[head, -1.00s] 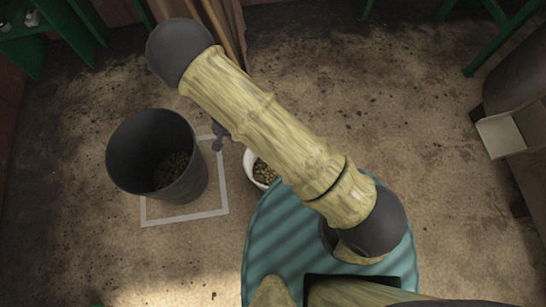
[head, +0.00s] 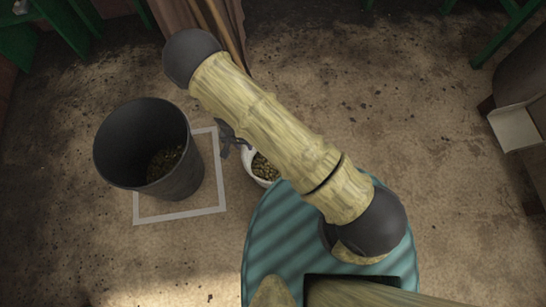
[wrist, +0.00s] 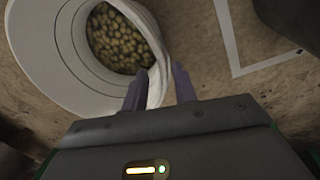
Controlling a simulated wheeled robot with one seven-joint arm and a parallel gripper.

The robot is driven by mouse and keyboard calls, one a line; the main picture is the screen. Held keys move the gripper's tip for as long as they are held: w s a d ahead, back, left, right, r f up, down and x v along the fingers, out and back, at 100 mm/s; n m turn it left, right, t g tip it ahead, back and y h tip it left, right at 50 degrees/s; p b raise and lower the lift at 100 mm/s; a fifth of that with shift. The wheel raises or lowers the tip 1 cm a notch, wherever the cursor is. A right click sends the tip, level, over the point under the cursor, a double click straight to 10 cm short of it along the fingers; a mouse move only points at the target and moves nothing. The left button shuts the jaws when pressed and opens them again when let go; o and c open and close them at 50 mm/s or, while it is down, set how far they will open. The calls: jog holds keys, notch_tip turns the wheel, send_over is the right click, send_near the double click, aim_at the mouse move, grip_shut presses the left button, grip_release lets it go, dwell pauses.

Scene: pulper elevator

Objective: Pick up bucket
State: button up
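A white bucket (head: 249,166) filled with yellowish-brown beans stands on the floor, partly hidden behind my arm in the head view. In the wrist view the white bucket (wrist: 62,62) fills the upper left, and I look down into its beans. My gripper (head: 230,142) is at the bucket's upper left rim in the head view. In the wrist view my gripper (wrist: 160,85) is open, with its two dark fingers apart. The bucket's rim and wall show at and between the fingertips. I cannot tell whether either finger touches it.
A tall dark bin (head: 185,175) with some beans inside stands within a pale square outline (head: 180,217) on the floor, left of the bucket. Sacking and wooden poles (head: 222,30) stand at the back. A pale box (head: 516,128) is at the right. The floor between is open.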

aim_at(246, 152)
jog(key=f+b, duration=0.4)
jog(key=f, duration=0.1)
jog(key=shift+s+d+f, duration=0.1)
jog(key=shift+s+d, duration=0.2)
jog(key=shift+s, duration=0.1)
dwell(0.4)
grip_shut()
dwell(1.3)
